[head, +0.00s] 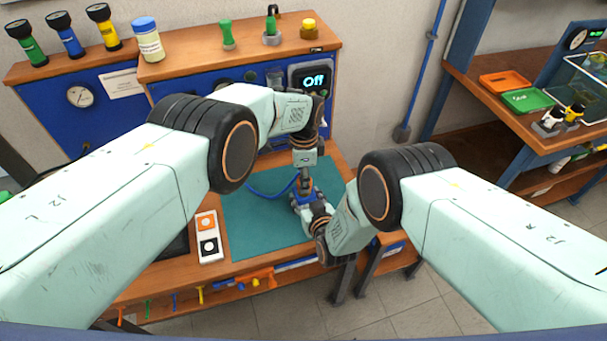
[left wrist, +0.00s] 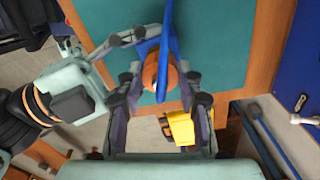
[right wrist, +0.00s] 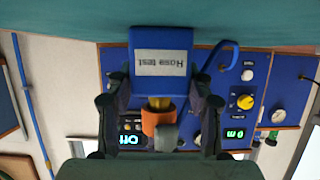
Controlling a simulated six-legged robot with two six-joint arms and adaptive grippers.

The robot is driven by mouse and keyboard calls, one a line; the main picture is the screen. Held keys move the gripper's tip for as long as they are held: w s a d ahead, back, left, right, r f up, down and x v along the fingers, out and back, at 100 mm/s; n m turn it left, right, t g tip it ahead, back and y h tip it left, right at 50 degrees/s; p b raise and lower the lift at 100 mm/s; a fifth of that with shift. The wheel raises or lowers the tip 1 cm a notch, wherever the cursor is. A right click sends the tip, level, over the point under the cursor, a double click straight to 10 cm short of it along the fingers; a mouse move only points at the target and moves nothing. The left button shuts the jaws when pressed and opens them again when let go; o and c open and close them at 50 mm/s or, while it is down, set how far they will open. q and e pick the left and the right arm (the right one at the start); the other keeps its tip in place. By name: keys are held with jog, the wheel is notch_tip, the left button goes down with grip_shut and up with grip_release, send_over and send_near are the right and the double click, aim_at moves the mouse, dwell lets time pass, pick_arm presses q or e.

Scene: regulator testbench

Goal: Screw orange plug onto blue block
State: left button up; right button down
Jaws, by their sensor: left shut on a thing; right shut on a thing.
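The blue block (right wrist: 160,42), labelled "Hose test", is between the fingers of my right gripper (right wrist: 160,82) in the right wrist view. A brass fitting (right wrist: 158,103) sticks out of it. The orange plug (right wrist: 158,121) is lined up with the fitting and appears to touch it; thread engagement cannot be told. My left gripper (left wrist: 160,82) is shut on the orange plug, which also shows in the left wrist view (left wrist: 149,74), partly hidden by a blue hose (left wrist: 166,45). In the head view the left gripper (head: 304,183) is above the block (head: 306,197), and the plug is hidden.
The grippers meet above a green mat (head: 255,222) on the wooden bench. The blue test panel with an "Off" display (head: 314,81) stands behind. The mat's left part is clear.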

pick_arm(q)
jog(key=shift+f, duration=0.6)
pick_arm(e)
jog(key=shift+r, duration=0.1)
dwell(0.4)
pick_arm(q)
jog(key=m, duration=0.4)
jog(key=shift+m, duration=0.4)
jog(key=m, duration=0.4)
jog(key=shift+m, duration=0.3)
jog(key=m, duration=1.1)
jog(key=o, duration=1.2)
jog(key=shift+c, duration=0.2)
